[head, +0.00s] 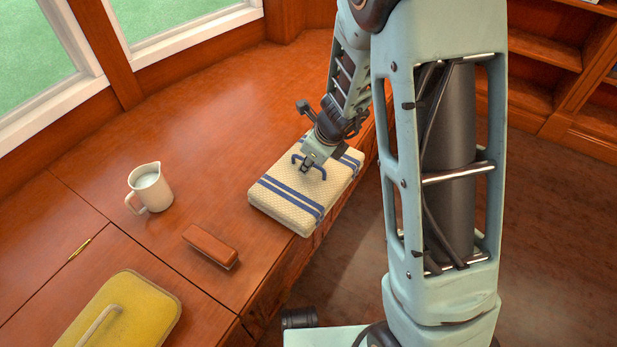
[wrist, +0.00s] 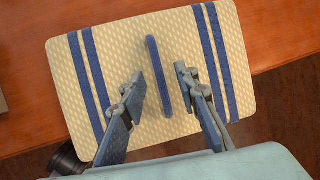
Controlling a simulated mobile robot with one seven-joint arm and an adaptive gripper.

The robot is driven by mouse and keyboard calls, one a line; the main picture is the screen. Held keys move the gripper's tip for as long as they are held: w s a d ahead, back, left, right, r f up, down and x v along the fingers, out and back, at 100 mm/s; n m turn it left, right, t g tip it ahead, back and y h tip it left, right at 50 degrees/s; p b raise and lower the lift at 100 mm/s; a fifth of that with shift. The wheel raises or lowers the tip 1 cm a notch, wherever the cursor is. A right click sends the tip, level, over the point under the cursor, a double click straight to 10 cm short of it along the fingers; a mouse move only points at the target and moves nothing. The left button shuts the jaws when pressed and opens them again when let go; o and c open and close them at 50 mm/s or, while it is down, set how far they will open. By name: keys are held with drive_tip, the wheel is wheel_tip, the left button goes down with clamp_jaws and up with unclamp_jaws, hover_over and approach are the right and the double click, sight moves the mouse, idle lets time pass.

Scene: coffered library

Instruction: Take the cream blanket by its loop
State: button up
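The cream blanket (head: 282,196) lies folded on the wooden bench top near its front edge, with blue stripes across both ends. Its blue loop (head: 314,163) stands up at the middle of its top. In the wrist view the blanket (wrist: 120,60) fills the middle, and the loop (wrist: 158,75) runs lengthwise between the two fingers. My gripper (wrist: 160,82) is open, with one finger on each side of the loop and a gap on both sides. In the head view my gripper (head: 310,165) is right over the blanket and partly hides the loop.
A white jug (head: 152,190) stands left of the blanket. A reddish-brown block (head: 211,246) and a yellow case with a pale handle (head: 140,305) lie nearer. Windows rise behind the bench top, and shelves (head: 545,65) stand at the right. The bench top behind the blanket is clear.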

drive_tip(key=shift+c, duration=0.3)
clamp_jaws()
drive_tip(key=shift+r, duration=0.1)
idle(0.4)
